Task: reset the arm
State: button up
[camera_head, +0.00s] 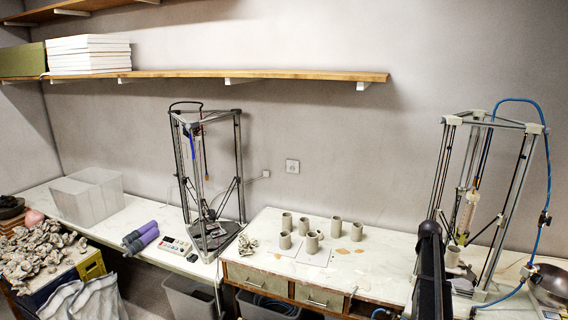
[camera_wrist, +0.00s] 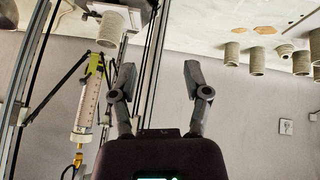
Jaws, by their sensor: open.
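My gripper (camera_wrist: 160,82) shows in the wrist view with its two dark fingers spread apart and nothing between them. The wrist picture is upside down, with the table at the top. In the head view a dark part of my arm (camera_head: 430,262) rises in front of the right delta printer (camera_head: 525,160). The gripper's fingers cannot be made out there. A clay cup (camera_head: 453,256) stands on the right printer's bed, and a cup also shows in the wrist view (camera_wrist: 111,28) beside the clear syringe (camera_wrist: 88,105).
Several clay cups (camera_head: 335,227) stand on the white worktop (camera_head: 385,268). A second delta printer (camera_head: 240,170) stands further left. A wooden shelf (camera_head: 300,75) runs along the wall above. A blue hose (camera_head: 548,180) and metal bowl (camera_head: 550,285) are at the right.

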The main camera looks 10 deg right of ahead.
jog(key=s+a+f+n+y+b, duration=0.15)
jog(key=a+f, duration=0.25)
jog(key=a, duration=0.7)
jog(key=s+a+f+g+y+b, duration=0.1)
jog(key=a+f+b, duration=0.2)
jog(key=a, duration=0.8)
jog(key=s+a+f+n+y+b, duration=0.1)
jog(key=s+a+f+b, duration=0.2)
jog(key=a, duration=0.8)
jog(key=s+a+f+n+g+b, duration=0.1)
jog(key=s+a, duration=0.3)
jog(key=a, duration=0.4)
jog(key=s+a+f+n+g+y+b, duration=0.1)
jog(key=s+a+f+b, duration=0.2)
jog(key=a, duration=0.4)
jog(key=s+a+f+n+g+b, duration=0.1)
jog(key=s+a+f+b, duration=0.2)
jog(key=s+a, duration=0.4)
jog(key=shift+a+f+g, duration=0.3)
jog(key=shift+a+f, duration=0.45)
jog(key=shift+a, duration=0.05)
jog(key=shift+s+y, duration=0.1)
jog(key=shift+y, duration=0.15)
jog(key=shift+d, duration=0.1)
